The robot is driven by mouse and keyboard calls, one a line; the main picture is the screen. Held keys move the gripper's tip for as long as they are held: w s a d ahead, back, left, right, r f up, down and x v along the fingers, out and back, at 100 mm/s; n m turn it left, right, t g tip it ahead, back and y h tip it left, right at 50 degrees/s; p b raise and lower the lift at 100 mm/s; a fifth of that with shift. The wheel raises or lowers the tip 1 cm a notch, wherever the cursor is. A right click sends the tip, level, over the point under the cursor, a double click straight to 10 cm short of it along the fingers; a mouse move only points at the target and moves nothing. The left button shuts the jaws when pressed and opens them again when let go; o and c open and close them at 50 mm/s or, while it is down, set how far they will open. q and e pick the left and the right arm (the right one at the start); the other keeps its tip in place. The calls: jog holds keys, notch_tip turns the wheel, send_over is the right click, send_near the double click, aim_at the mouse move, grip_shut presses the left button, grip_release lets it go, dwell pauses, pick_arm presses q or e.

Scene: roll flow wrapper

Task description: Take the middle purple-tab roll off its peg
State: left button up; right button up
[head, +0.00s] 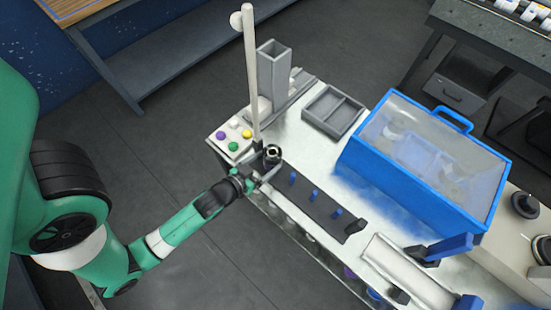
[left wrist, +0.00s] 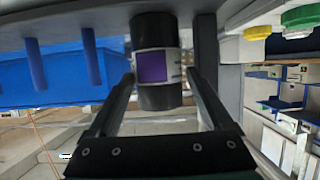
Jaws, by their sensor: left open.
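A black roll with a white label and a purple tab (left wrist: 152,67) stands between the fingers of my left gripper (left wrist: 161,82) in the left wrist view. The gripper is open, with one finger on each side of the roll; I cannot tell whether they touch it. In the head view the dark roll (head: 272,153) is at the far end of the peg rack (head: 328,212), with my left gripper (head: 264,172) at it. Any peg inside the roll is hidden. Several blue pegs (head: 315,195) along the rack are bare. My right gripper is not in view.
A tall pale post (head: 250,70) and a button box (head: 233,138) stand close to the roll. A grey divided tray (head: 333,111) and a blue clear-lidded cover (head: 425,160) are beyond the rack. A pale chute (head: 408,275) lies to the right.

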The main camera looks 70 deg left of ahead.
pick_arm(q)
jog(key=shift+w+a+f, duration=0.25)
jog(key=shift+w+f, duration=0.05)
jog(key=shift+w, duration=0.05)
jog(key=b+x, duration=0.1)
jog(key=x, duration=0.3)
jog(key=shift+w+b, duration=0.3)
jog(key=shift+b, duration=0.1)
jog(key=shift+w+a+f, duration=0.1)
jog(key=shift+w+a, duration=0.1)
jog(key=shift+w, duration=0.15)
grip_shut()
